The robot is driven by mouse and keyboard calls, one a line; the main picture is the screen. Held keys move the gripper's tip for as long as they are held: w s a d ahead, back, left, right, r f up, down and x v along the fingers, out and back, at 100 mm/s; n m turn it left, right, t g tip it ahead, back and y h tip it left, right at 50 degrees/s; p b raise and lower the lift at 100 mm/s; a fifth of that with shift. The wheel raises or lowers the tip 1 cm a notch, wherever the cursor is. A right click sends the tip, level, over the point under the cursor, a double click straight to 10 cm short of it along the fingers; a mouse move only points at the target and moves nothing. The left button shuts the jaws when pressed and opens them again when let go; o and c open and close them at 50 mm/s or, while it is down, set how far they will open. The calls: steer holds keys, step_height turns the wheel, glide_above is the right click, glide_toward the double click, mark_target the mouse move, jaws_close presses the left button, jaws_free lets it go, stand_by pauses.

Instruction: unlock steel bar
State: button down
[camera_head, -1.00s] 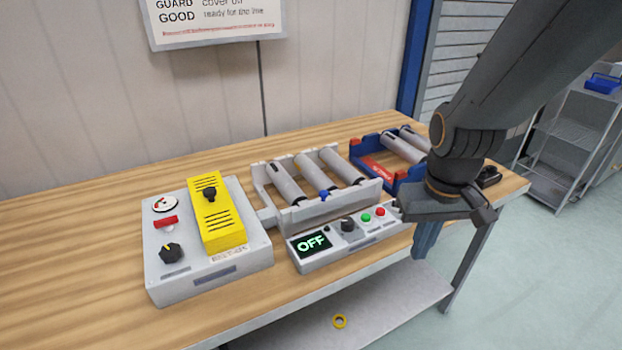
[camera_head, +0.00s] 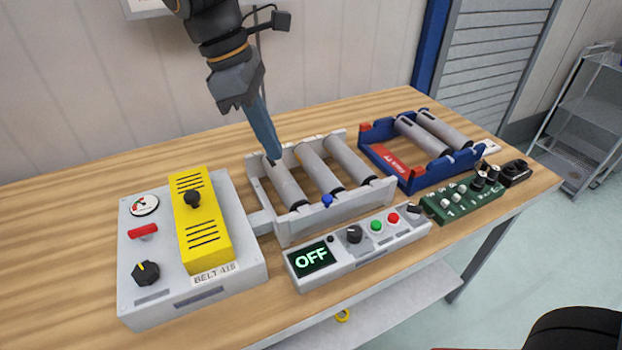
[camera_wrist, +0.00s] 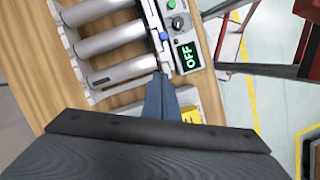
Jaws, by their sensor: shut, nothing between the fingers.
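A grey roller frame (camera_head: 287,231) holds three steel rollers, the left roller (camera_head: 288,188), middle roller (camera_head: 318,167) and right roller (camera_head: 350,162). A blue knob (camera_head: 327,201) sits on its near rail; it also shows in the wrist view (camera_wrist: 163,36). I cannot tell which part is the steel bar. My gripper (camera_head: 273,157) is shut and empty, pointing down at the far end of the left roller. I cannot tell whether it touches. In the wrist view my gripper (camera_wrist: 161,78) overlaps the frame and hides part of it.
A grey box (camera_head: 150,299) with a yellow cover (camera_head: 203,228) stands left. A control panel (camera_head: 350,257) reading OFF lies in front. A blue roller frame (camera_head: 405,178) and green board (camera_head: 461,202) stand right. The table (camera_head: 60,240) is clear at far left.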

steer(key=shift+d+f, duration=0.1)
steer(key=shift+d, duration=0.05)
steer(key=p, duration=0.2)
glide_toward(312, 208)
steer(key=shift+s+a+f, duration=0.15)
steer(key=shift+a+f, duration=0.5)
steer(key=shift+f, duration=0.35)
steer(key=d+p, duration=0.1)
steer(key=d+f, duration=0.1)
steer(key=d, duration=0.1)
steer(key=shift+p, duration=0.4)
steer(key=shift+d+f, duration=0.2)
steer(key=shift+d, duration=0.3)
steer(key=shift+w, duration=0.25)
